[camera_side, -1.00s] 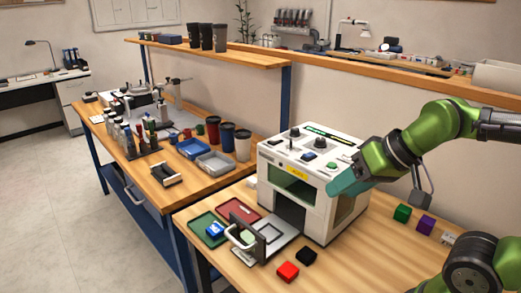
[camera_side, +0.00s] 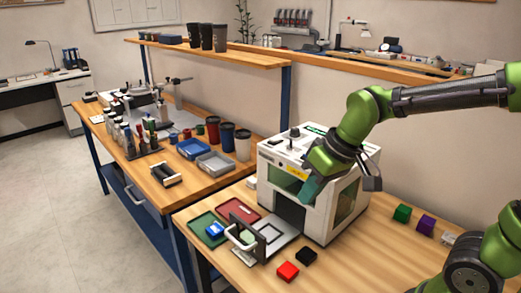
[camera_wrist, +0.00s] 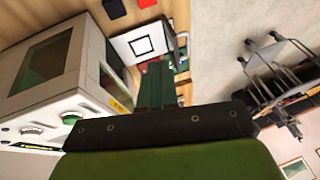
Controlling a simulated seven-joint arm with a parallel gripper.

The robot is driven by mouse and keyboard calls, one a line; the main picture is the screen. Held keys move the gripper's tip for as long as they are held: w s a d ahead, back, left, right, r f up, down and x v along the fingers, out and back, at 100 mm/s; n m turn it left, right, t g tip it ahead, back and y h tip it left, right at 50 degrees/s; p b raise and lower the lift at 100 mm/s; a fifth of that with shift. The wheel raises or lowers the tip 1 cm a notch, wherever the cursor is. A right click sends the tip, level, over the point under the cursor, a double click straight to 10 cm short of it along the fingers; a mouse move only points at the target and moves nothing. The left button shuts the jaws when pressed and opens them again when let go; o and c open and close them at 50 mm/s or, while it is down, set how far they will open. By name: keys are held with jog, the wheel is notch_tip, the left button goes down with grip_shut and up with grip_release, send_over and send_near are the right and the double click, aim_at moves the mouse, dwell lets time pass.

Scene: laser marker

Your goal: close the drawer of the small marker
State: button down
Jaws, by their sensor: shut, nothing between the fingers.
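The small marker (camera_side: 345,207) is a white box with knobs and buttons on top; in the wrist view (camera_wrist: 90,82) it fills the left side. Its drawer (camera_side: 283,228) is pulled out at the front, a pale plate with a dark square outline. A dark front panel with a light handle (camera_side: 240,237) stands at its outer end. The drawer also shows in the wrist view (camera_wrist: 124,45). My gripper (camera_side: 308,197) is shut and empty, high by the marker's front, above and apart from the drawer. Its teal fingers show in the wrist view (camera_wrist: 157,84).
A red block (camera_side: 288,271) and a black block (camera_side: 306,256) lie right of the drawer. A green tray (camera_side: 203,222) and a dark red tray (camera_side: 240,208) lie to its left, with a blue block (camera_side: 215,230) at the green tray. Green (camera_side: 402,213) and purple (camera_side: 425,225) blocks stand right of the marker.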

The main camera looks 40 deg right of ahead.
jog(key=w+a+f+n+g+y, duration=0.2)
jog(key=w+a+f+n+g, duration=0.2)
jog(key=w+a+n, duration=1.15)
jog(key=s+d+f+n, duration=0.3)
jog(key=d+f, duration=0.2)
jog(key=f, duration=0.5)
jog(key=shift+s+f, duration=0.15)
jog(key=shift+s, duration=0.05)
jog(key=shift+n, duration=0.25)
jog(key=d, duration=0.3)
jog(key=shift+d, duration=0.4)
jog(key=shift+a, duration=0.1)
